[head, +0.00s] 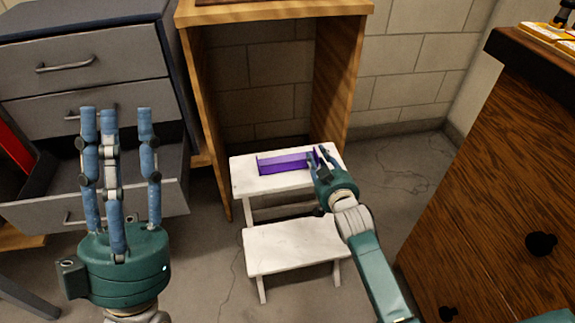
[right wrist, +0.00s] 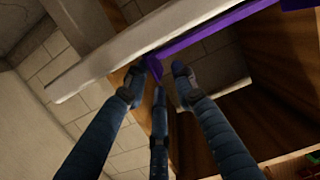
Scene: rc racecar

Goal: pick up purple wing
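The purple wing (head: 286,162) is a long purple piece with a raised end, lying on the top step of a white step stool (head: 290,181). My right gripper (head: 322,156) is at the wing's right end, fingers pointing toward it. In the right wrist view the wing (right wrist: 205,35) runs along the stool's pale edge, and its near end lies between the spread fingertips of the right gripper (right wrist: 156,80). Gaps show beside it, so that gripper looks open; contact with the middle finger is unclear. My left gripper (head: 118,112) is open and empty, fingers up, left of the stool.
The stool stands before an open wooden frame (head: 340,75). A grey drawer cabinet (head: 85,60) with a drawer pulled out is at left. A dark wooden dresser (head: 500,180) is close at right. Floor shows around the stool.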

